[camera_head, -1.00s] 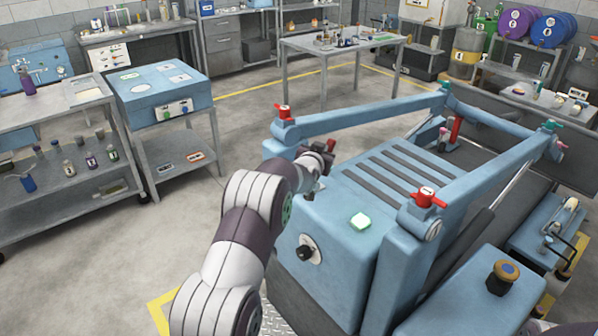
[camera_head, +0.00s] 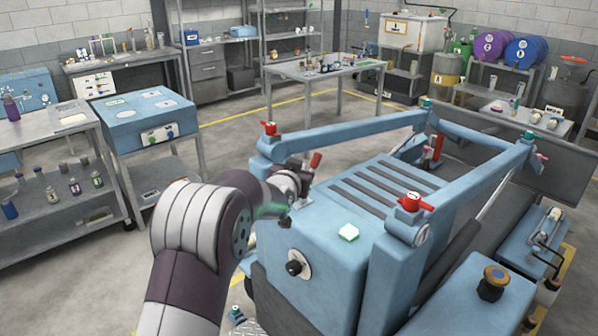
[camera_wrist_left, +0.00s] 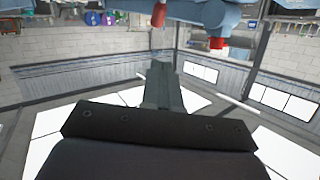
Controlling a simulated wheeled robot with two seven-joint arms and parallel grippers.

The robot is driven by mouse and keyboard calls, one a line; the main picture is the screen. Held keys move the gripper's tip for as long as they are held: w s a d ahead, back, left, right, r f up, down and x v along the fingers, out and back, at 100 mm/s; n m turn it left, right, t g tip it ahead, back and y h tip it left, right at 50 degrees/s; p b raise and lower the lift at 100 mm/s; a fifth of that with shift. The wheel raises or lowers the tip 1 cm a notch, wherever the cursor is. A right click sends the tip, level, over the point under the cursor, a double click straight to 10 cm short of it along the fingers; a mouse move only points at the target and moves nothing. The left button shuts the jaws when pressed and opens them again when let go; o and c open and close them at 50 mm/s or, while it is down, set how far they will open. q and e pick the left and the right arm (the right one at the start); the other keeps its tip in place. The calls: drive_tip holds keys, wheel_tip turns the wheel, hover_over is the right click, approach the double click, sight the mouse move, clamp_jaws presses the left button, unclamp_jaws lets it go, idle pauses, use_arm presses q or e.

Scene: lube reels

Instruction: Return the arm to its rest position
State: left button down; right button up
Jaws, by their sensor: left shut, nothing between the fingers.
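My left arm (camera_head: 200,230) comes in from the bottom left in the head view, with its elbow bent and its wrist (camera_head: 288,186) beside the near left corner of the blue machine (camera_head: 335,225). My left gripper (camera_wrist_left: 162,72) shows in the left wrist view, its dark fingers together with nothing between them. In the head view its fingers are hard to make out against the machine. My right gripper is not in view.
Blue rails with red knobs (camera_head: 412,202) flank the slatted top. A bench with a blue box (camera_head: 145,115) stands to the left. Open floor lies between them. The wrist view appears upside down.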

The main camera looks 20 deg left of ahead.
use_arm(q)
drive_tip(key=s+d+f+n+g, duration=0.1)
drive_tip(key=s+d+f+g, duration=0.1)
drive_tip(key=s+f+g, duration=0.9)
drive_tip(key=s+d+f+g, duration=0.1)
drive_tip(key=s+d+f, duration=0.1)
drive_tip(key=s, duration=1.1)
drive_tip(key=s+d+f+g+h, duration=0.1)
drive_tip(key=s+f, duration=0.3)
drive_tip(key=s, duration=1)
drive_tip(key=shift+d+g, duration=0.5)
drive_tip(key=shift+d, duration=0.35)
